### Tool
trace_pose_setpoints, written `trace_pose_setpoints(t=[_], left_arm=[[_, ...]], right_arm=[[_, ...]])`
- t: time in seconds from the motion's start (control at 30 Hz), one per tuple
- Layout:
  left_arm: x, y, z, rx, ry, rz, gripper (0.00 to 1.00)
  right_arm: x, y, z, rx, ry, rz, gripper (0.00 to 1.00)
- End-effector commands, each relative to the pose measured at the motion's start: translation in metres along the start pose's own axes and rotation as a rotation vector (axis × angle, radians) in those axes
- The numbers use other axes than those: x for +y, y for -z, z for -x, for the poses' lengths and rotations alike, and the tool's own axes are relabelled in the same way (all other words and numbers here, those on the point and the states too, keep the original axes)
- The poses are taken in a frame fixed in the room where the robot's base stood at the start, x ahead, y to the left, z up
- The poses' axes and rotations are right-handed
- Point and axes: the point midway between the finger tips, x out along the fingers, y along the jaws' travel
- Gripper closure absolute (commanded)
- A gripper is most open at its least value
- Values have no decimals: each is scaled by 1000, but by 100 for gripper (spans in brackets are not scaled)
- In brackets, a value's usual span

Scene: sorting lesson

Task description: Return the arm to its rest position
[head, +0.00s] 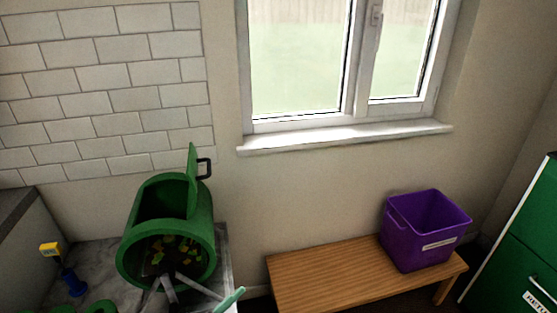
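Neither of my grippers can be made out for sure in the head view. Slender grey pieces (167,288) cross the front of a green round bin (207,238) at the bottom edge. I cannot tell whether they are a tool or part of my arm. The bin stands on a grey marbled top at the lower left, with its green lid (192,183) raised upright. Yellow, orange and green scraps (172,248) lie inside it.
A pale green stick (229,300) shows beside the bin. A blue and yellow object (75,284) and a green round piece (101,307) are at left. A purple box (411,239) sits on a wooden bench (325,272). A green cabinet (520,240) stands at right.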

Motion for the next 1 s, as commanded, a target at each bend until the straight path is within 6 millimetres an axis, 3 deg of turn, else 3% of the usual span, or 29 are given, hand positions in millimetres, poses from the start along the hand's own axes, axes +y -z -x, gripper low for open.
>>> trace_pose_setpoints(t=[0.17,0.3,0.5,0.6,0.77,1.0], left_arm=[[25,-37,62,-306,113,253,36],[56,-60,126,-557,173,443,36],[107,-71,225,-893,219,687,36],[127,-68,262,-1010,228,773,36],[143,-62,293,-1107,231,843,36],[146,-61,298,-1121,230,853,36]], right_arm=[[1,10,2,17,-2,3,64],[2,15,2,28,-4,4,64],[3,23,4,42,-6,6,64],[3,25,4,46,-7,6,64],[2,25,4,47,-7,4,64],[2,24,5,44,-7,1,64]])
